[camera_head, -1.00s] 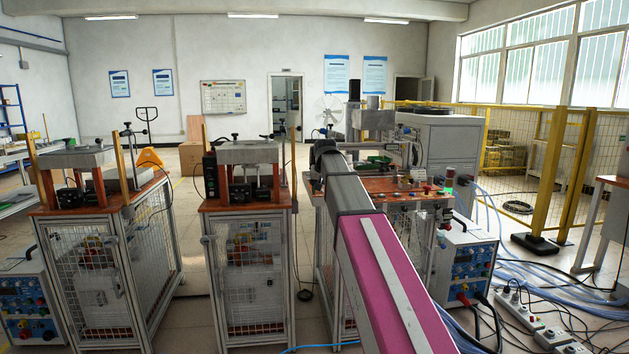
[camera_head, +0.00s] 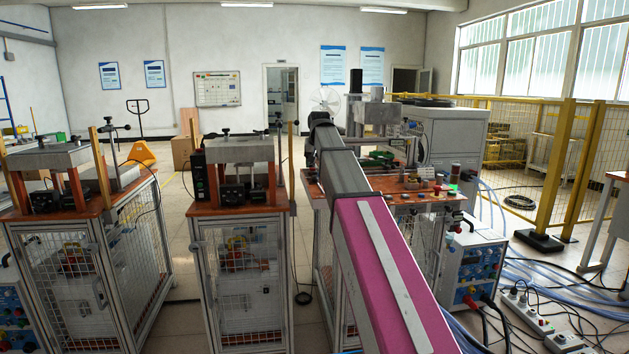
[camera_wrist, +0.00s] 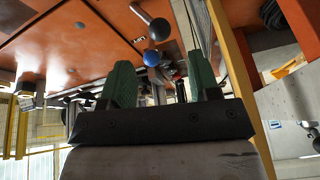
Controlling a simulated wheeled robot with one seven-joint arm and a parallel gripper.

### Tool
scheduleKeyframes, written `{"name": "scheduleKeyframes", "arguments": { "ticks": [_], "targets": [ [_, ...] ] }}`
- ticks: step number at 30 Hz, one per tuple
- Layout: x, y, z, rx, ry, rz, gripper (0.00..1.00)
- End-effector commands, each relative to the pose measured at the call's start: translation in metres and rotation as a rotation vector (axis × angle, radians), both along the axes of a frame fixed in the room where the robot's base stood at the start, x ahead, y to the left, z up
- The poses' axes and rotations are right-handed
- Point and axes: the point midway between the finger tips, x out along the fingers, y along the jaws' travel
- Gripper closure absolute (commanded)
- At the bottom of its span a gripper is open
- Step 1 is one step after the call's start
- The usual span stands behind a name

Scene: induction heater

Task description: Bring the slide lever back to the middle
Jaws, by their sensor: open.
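In the wrist view my gripper (camera_wrist: 162,74) shows its two green fingers spread apart with nothing held between them. A blue ball knob (camera_wrist: 151,57) and a dark ball knob (camera_wrist: 159,29) on a metal rod appear between and beyond the fingertips, by the orange bench top (camera_wrist: 70,40). Neither knob is visibly touched. I cannot tell which knob belongs to the slide lever. In the head view my arm reaches to the right-hand bench (camera_head: 400,182); the gripper and the knobs are hidden or too small to make out there.
Two other caged benches stand at the left (camera_head: 90,270) and centre (camera_head: 243,265). A blue-panelled power unit (camera_head: 478,270) stands at the right, with cables and power strips (camera_head: 530,315) on the floor. A yellow fence (camera_head: 555,170) stands farther right.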

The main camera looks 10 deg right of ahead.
Motion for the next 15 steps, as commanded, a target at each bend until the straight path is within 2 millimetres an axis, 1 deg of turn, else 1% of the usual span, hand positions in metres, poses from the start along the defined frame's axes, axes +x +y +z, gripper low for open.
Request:
{"name": "scheduleKeyframes", "arguments": {
  "ticks": [3, 9, 15],
  "targets": [
    [0.009, 0.000, -0.021, 0.000, 0.002, 0.000, 0.44],
    [0.022, 0.000, -0.052, 0.000, 0.002, 0.000, 0.44],
    [0.031, 0.000, -0.072, 0.000, 0.001, 0.000, 0.44]
  ]
}}
